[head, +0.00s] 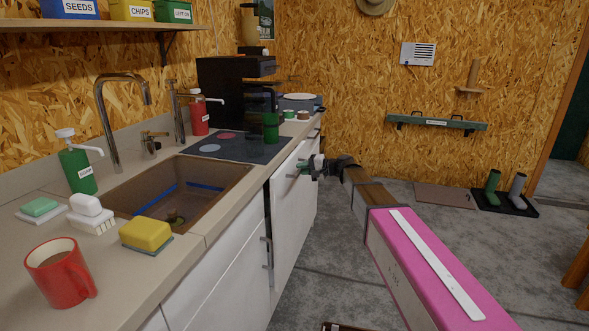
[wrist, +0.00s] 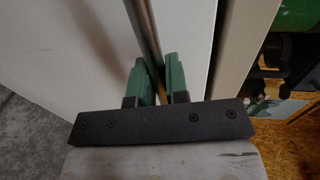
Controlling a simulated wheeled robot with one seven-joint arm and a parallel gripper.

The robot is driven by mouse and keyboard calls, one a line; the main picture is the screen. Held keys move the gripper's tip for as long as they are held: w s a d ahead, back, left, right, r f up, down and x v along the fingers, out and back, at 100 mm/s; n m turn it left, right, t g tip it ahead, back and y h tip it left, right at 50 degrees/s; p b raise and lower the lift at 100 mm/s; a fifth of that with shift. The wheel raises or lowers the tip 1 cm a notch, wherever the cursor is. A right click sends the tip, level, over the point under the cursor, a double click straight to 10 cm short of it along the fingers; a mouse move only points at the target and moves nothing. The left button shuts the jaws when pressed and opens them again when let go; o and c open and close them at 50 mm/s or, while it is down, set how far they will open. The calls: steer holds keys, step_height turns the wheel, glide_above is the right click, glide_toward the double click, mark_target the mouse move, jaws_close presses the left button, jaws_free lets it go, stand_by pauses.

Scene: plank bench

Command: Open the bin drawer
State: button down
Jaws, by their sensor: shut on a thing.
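The bin drawer has a tall white front (head: 292,215) under the counter, past the sink. Its front stands a little out from the neighbouring cabinet fronts. My gripper (head: 303,168) is at the upper part of this front, at the end of my outstretched arm. In the wrist view the green fingers of my gripper (wrist: 158,78) are on either side of a slim metal bar handle (wrist: 146,28) and shut on it. The white drawer front (wrist: 190,35) lies just behind the handle. The inside of the drawer is hidden.
The counter (head: 205,225) carries a sink (head: 175,195), a red mug (head: 61,272), a yellow sponge (head: 146,234) and soap bottles. A second handle (head: 267,252) is on a nearer white front. The grey floor (head: 345,245) beside the cabinets is largely clear.

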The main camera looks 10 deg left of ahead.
steer(key=f+v, duration=0.2)
steer(key=v, duration=1.3)
steer(key=d+f+v, duration=0.1)
steer(key=f+v, duration=0.2)
steer(key=v, duration=1.1)
steer(key=shift+d+f, duration=0.25)
steer(key=shift+d, duration=0.15)
steer(key=c, duration=1.2)
jaws_free()
steer(key=shift+o, duration=0.2)
steer(key=v, duration=1)
steer(key=shift+d+r, duration=0.15)
steer(key=shift+d, duration=0.2)
steer(key=shift+s, duration=0.15)
